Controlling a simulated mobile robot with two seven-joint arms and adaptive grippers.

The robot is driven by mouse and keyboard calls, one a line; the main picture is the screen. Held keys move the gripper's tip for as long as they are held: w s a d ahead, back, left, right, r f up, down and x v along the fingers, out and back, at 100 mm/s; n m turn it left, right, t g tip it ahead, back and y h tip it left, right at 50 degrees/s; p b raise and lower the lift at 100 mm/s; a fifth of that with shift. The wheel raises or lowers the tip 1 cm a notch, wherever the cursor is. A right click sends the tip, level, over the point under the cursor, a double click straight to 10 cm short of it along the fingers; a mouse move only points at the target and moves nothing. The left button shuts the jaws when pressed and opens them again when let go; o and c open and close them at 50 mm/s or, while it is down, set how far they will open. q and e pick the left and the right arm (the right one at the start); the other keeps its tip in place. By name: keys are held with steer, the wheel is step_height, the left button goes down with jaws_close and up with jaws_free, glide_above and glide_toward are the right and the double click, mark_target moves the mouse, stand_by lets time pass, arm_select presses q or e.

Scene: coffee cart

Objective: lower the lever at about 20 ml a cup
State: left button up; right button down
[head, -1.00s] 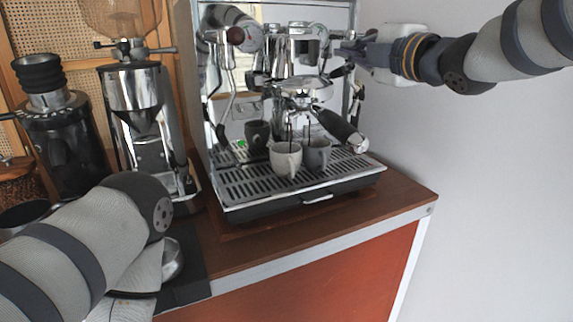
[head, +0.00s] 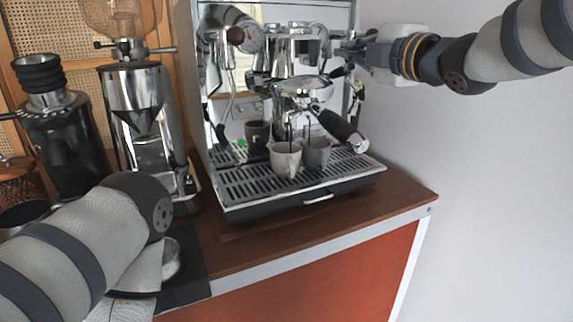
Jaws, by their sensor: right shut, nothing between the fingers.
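The chrome espresso machine (head: 229,165) stands on the cart. Its portafilter (head: 343,131) is in the group head (head: 300,88), with the black handle pointing front right. Two thin dark streams run from the spouts into two grey cups, the left cup (head: 285,160) and the right cup (head: 318,152), side by side on the drip tray (head: 243,186). My right gripper (head: 345,50) is shut, with its fingertips at the right side of the group, by the lever there. The lever is mostly hidden by the fingers. My left arm comes in at lower left; its gripper is not visible.
A chrome grinder (head: 140,95) and a black grinder (head: 62,135) stand left of the machine. A dark cup or its reflection (head: 257,132) shows behind the left cup. The cart top (head: 405,195) is clear right of the machine, beside a white wall.

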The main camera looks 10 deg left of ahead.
steer(key=shift+f, duration=4.8)
steer(key=v, duration=0.9)
steer(key=s+d+f+m+g+h, duration=0.2)
steer(key=s+d+f+m, duration=0.15)
steer(key=f, duration=0.65)
steer(key=s+d+f+m+g+h, duration=0.25)
steer(key=f+m, duration=0.25)
steer(key=f, duration=0.6)
steer(key=s+d+f+m+g+h, duration=0.1)
steer(key=s+d+f+m+h, duration=0.3)
steer(key=f, duration=0.6)
steer(key=s+d+f+m+g, duration=0.2)
steer(key=s+f+m+g, duration=0.15)
steer(key=s+f, duration=0.45)
steer(key=s+d+f+m+g, duration=0.2)
steer(key=s+f+m, duration=0.35)
steer(key=s, duration=0.55)
steer(key=s+d+f+m+g+h, duration=0.2)
steer(key=s+f+m+g, duration=0.1)
steer(key=s, duration=1.3)
steer(key=shift+d+m+g, duration=0.35)
steer(key=shift+m+g, duration=0.3)
steer(key=shift+g, duration=0.35)
